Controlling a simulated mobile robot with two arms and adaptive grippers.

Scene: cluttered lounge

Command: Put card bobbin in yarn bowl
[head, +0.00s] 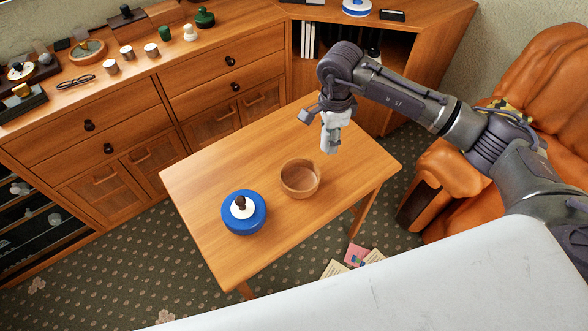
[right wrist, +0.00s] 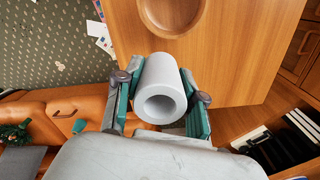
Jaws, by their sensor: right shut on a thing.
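My right gripper (head: 331,144) is above the small wooden table, behind and a little right of the yarn bowl, pointing down. In the right wrist view my right gripper (right wrist: 158,92) is shut on the card bobbin (right wrist: 165,78), a pale grey hollow tube gripped between teal pads. The yarn bowl (head: 300,180) is a round brown wooden bowl standing upright on the table; its inside looks empty. The bowl (right wrist: 188,22) is partly cut off at the top of the wrist view. The bobbin is apart from the bowl. My left gripper is out of view.
A blue round container (head: 244,222) with a white-and-brown top stands left of the bowl on the table (head: 240,165). Drawers (head: 100,130) line the back. An orange armchair (head: 460,165) stands right. Papers (head: 356,255) lie on the floor. The table's back left is clear.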

